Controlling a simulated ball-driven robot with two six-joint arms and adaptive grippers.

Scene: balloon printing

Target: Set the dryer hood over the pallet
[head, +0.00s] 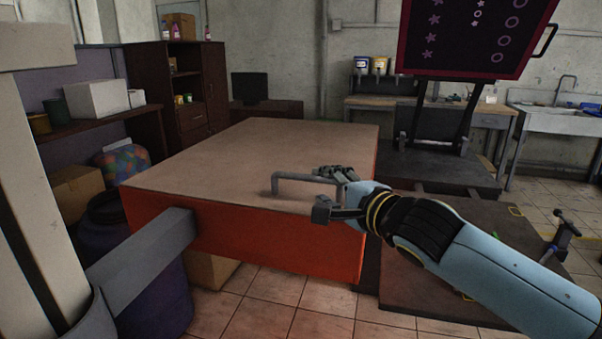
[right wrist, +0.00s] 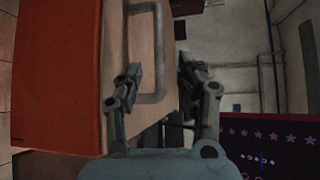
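The dryer hood (head: 240,230) is a large box with orange-red sides and a tan top, carried on a grey beam (head: 140,255) at its left. A grey bar handle (head: 300,178) stands on its top near the front right edge. My right gripper (head: 328,190) is open at the right end of the handle. In the right wrist view the handle (right wrist: 160,50) shows between the spread fingers; whether they touch it I cannot tell. A dark flat pallet (head: 400,295) with yellow corner marks lies to the right, partly under my right arm. My left gripper is out of view.
A dark printing screen (head: 470,35) with pink stars and rings is tilted up at the back right, above another dark board (head: 440,170). A shelf (head: 80,125) and a blue drum (head: 150,290) stand at the left. Tiled floor shows in front.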

